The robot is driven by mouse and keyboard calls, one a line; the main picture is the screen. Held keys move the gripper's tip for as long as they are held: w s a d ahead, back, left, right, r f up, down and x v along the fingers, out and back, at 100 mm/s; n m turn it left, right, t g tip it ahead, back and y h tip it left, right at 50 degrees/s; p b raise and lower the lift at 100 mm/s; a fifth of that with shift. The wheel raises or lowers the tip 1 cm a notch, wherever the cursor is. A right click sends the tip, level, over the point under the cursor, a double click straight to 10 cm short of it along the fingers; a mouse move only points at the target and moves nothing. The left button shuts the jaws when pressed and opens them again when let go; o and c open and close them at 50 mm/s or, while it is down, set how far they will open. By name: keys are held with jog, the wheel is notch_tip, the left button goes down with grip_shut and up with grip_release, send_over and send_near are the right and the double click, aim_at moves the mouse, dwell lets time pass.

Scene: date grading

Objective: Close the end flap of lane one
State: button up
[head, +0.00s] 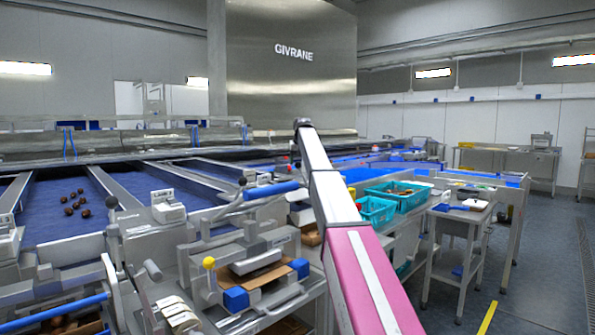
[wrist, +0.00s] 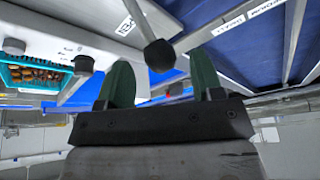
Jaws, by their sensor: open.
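My gripper (wrist: 162,82) shows in the wrist view with two green fingers spread apart and nothing held between them. A round black knob (wrist: 159,56) on a thin metal rod shows beyond and between the fingertips; I cannot tell whether they touch it. A white label (wrist: 126,26) sits near the rod, too tilted to read surely.
Blue lanes (head: 135,188) with a few dates lie at left. A yellow-knobbed lever (head: 209,262) stands in front, near a cardboard box (head: 265,278). Teal crates (head: 376,212) stand right of my arm, and a small side table (head: 460,214) beyond. Floor at right is open.

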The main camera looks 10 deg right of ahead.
jog(key=x, duration=0.5)
grip_shut()
jog(key=shift+s, duration=0.1)
